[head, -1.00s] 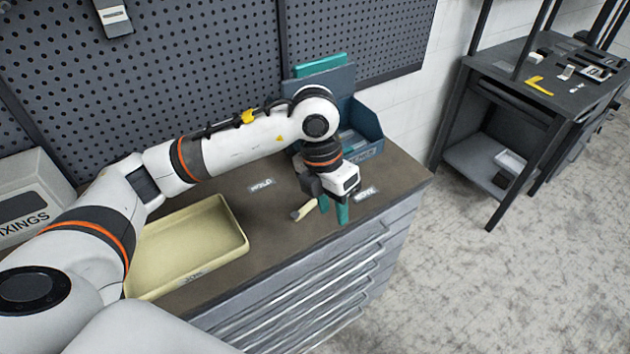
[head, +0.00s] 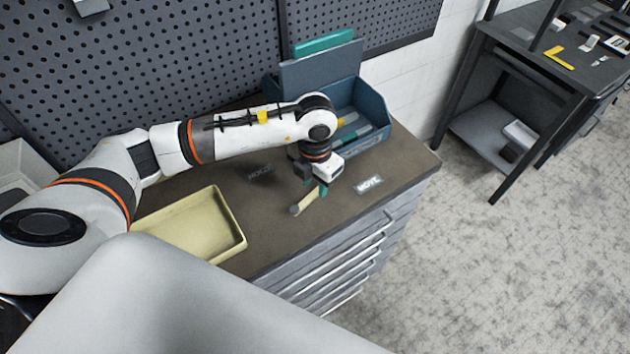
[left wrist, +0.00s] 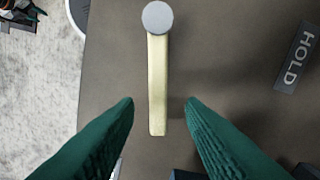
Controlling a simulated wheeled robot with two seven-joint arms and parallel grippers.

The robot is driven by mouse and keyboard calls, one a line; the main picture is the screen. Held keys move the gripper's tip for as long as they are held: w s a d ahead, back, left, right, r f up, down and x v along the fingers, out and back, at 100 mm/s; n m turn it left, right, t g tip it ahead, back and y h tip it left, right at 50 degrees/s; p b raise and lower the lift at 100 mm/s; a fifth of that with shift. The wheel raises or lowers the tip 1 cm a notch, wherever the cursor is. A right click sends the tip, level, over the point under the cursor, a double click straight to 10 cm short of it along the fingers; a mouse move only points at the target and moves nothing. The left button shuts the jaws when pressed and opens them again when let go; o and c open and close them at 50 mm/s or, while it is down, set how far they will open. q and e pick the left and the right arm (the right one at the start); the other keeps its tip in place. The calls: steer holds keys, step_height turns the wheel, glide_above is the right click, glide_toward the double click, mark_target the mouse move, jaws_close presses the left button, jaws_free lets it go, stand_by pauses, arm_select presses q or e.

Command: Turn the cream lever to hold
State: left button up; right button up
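The cream lever (head: 308,202) is a short bar with a round grey cap at one end, on the brown bench top. My left gripper (head: 321,191) is over the lever's end away from the cap. In the left wrist view, the lever (left wrist: 157,85) runs up the middle, and the open green fingers (left wrist: 159,104) stand either side of its near end with gaps. The HOLD label (head: 261,172) lies left of and behind the lever, and at the right in the left wrist view (left wrist: 296,57). The MOVE label (head: 369,184) lies right of the gripper. My right gripper is not in view.
A cream tray (head: 240,247) lies left of the lever. A blue bin (head: 376,108) stands behind my left gripper at the bench's back right. A perforated panel (head: 190,55) rises behind the bench. Drawers (head: 345,262) form the bench front. Another dark table (head: 530,75) stands farther right.

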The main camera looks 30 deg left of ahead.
arm_select(q)
steer(key=shift+d+f, duration=0.1)
steer(key=shift+f, duration=0.9)
jaws_close()
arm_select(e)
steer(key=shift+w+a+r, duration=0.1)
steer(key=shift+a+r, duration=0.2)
